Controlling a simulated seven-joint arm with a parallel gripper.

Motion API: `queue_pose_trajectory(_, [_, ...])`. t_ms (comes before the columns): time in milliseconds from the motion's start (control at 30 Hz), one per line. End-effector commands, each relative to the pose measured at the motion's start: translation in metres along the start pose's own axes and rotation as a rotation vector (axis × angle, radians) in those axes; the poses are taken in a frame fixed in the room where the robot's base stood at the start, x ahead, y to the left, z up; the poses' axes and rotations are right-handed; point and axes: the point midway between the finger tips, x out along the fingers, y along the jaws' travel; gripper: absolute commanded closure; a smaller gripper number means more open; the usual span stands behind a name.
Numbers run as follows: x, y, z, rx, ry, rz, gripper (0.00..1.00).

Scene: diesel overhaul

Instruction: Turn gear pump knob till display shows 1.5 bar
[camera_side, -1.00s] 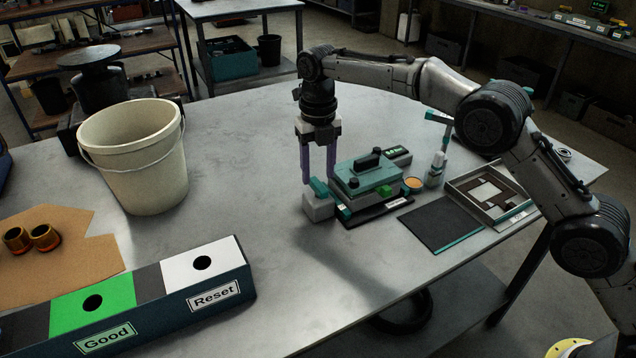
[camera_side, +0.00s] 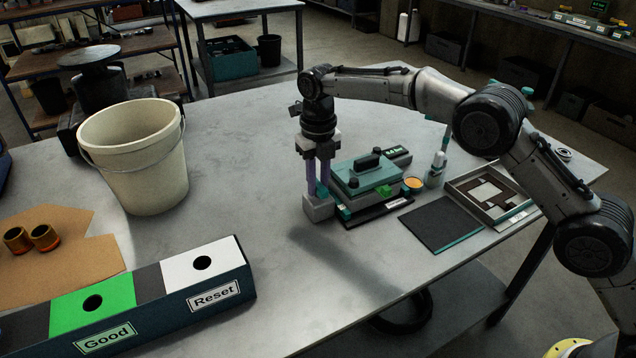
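The gear pump appears to be the teal-topped unit (camera_side: 366,177) on a dark base on the table. A teal knob (camera_side: 322,190) stands on a pale grey block (camera_side: 318,208) at the pump's left. My gripper (camera_side: 318,188) points straight down over this block, its two purple fingers close together around the knob. The fingers partly hide the knob, so its exact angle is unclear.
Right of the pump are an orange-topped round tin (camera_side: 413,183), a teal-and-white bottle (camera_side: 438,165), a dark mat (camera_side: 440,226) and a shallow tray (camera_side: 489,212). A cream bucket (camera_side: 135,160) and a Good/Reset box (camera_side: 135,296) stand left. The table's middle is clear.

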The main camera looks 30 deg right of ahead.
Motion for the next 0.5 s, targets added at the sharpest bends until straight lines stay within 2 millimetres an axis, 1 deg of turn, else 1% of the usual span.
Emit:
queue_pose_trajectory(367, [-0.0002, -0.0003, 0.0, 0.009, 0.0, -0.001, 1.0])
queue_pose_trajectory(433, [-0.0002, -0.0003, 0.0, 0.051, 0.0, -0.001, 1.0])
queue_pose_trajectory(500, [-0.0002, -0.0003, 0.0, 0.13, 0.0, -0.001, 1.0])
